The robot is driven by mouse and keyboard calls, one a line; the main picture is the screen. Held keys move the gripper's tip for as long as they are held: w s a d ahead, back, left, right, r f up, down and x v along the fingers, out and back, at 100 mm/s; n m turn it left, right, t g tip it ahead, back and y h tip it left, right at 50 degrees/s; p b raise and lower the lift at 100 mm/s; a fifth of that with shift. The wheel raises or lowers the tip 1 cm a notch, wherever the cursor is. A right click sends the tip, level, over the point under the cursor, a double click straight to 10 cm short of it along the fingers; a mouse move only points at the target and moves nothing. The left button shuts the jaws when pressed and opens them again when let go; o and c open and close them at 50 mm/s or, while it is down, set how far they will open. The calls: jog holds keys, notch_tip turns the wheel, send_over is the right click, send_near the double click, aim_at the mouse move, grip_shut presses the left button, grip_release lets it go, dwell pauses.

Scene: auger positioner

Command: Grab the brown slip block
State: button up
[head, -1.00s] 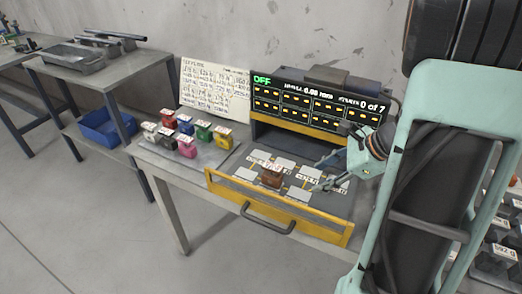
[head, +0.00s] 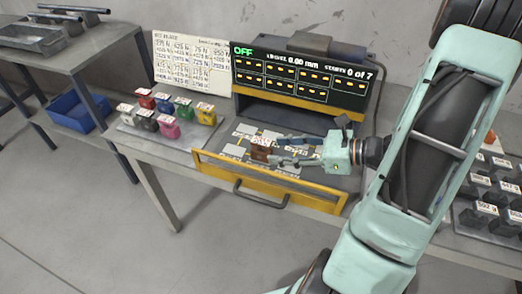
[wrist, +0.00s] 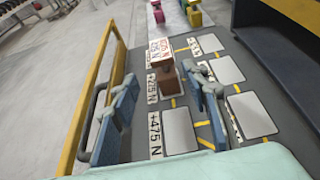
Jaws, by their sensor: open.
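The brown slip block (head: 260,149) stands in the open yellow-fronted drawer, on the grey bottom panel with white plates. In the wrist view the block (wrist: 166,78) is upright, with a white label with red lettering on top. My gripper (head: 283,150) reaches in from the right, low over the drawer. In the wrist view my gripper (wrist: 160,92) has its two blue fingers apart, and the block stands between and just beyond their tips. It appears untouched.
The yellow drawer front (head: 268,180) with its dark handle (head: 260,196) runs close beside my gripper. Several coloured blocks (head: 169,129) stand on a grey tray to the left. The display panel (head: 300,78) reads OFF and 0 of 7.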

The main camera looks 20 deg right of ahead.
aim_at(267, 145)
jog(key=x, duration=0.4)
jog(key=r+x, duration=0.1)
jog(key=x, duration=0.1)
jog(key=shift+w+a+f, duration=0.1)
jog(key=shift+w+f, duration=0.05)
jog(key=shift+w, duration=0.35)
grip_shut()
